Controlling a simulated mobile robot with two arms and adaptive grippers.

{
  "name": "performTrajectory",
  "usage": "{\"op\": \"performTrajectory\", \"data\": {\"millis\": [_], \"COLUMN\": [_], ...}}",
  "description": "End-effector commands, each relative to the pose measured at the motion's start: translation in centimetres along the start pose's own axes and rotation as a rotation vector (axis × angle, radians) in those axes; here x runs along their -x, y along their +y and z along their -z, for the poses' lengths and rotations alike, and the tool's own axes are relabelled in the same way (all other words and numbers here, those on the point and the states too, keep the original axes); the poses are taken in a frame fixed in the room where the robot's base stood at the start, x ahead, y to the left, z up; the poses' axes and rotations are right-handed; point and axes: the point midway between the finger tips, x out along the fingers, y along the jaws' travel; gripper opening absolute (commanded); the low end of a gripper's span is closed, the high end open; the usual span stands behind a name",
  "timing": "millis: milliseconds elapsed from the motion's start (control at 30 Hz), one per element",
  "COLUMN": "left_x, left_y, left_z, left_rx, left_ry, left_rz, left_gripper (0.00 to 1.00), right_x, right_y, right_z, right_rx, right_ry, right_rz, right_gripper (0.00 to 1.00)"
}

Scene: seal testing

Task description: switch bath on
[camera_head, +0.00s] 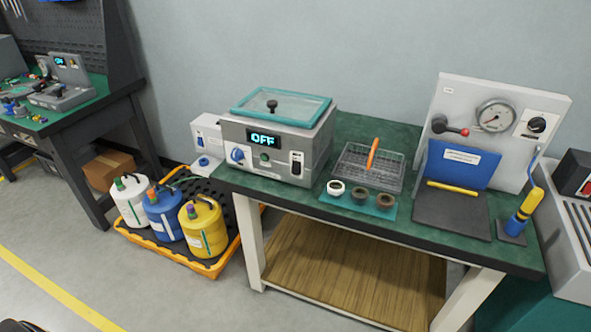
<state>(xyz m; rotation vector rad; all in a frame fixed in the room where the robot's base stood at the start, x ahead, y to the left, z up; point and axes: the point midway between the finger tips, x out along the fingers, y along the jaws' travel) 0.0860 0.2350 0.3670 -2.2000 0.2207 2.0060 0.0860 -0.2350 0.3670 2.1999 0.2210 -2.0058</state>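The bath (275,142) is a grey box with a teal-framed clear lid (282,107) and a black knob on top. It stands at the left end of the green-topped bench. Its lid looks closed. Its front display (263,139) reads OFF. A blue dial (237,155) is at the front left, a small green button (264,157) is below the display, and a black rocker-like switch (296,163) on a white plate is at the front right.
A wire basket (368,168) with an orange handle and a teal mat (358,199) with three rings lie right of the bath. A pressure-gauge panel (497,130) stands further right. Several jugs (205,228) sit in an orange-rimmed tray (215,270) on the floor. The floor in front is clear.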

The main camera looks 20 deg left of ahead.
Motion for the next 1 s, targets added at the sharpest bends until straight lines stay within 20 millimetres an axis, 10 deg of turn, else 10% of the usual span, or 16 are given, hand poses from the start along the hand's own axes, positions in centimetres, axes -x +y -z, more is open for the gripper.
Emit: {"op": "performTrajectory", "data": {"millis": [300,1000], "left_x": [0.0,0.0], "left_y": [-0.02,-0.02], "left_z": [0.0,-0.02], "left_rx": [0.0,0.0], "left_ry": [0.0,0.0], "left_rz": [0.0,0.0], "left_gripper": [0.01,0.0], "right_x": [0.0,0.0], "right_y": [0.02,0.03], "right_z": [-0.01,-0.02], "right_rx": [0.0,0.0], "right_ry": [0.0,0.0], "right_rz": [0.0,0.0], "right_gripper": [0.4,0.4]}}
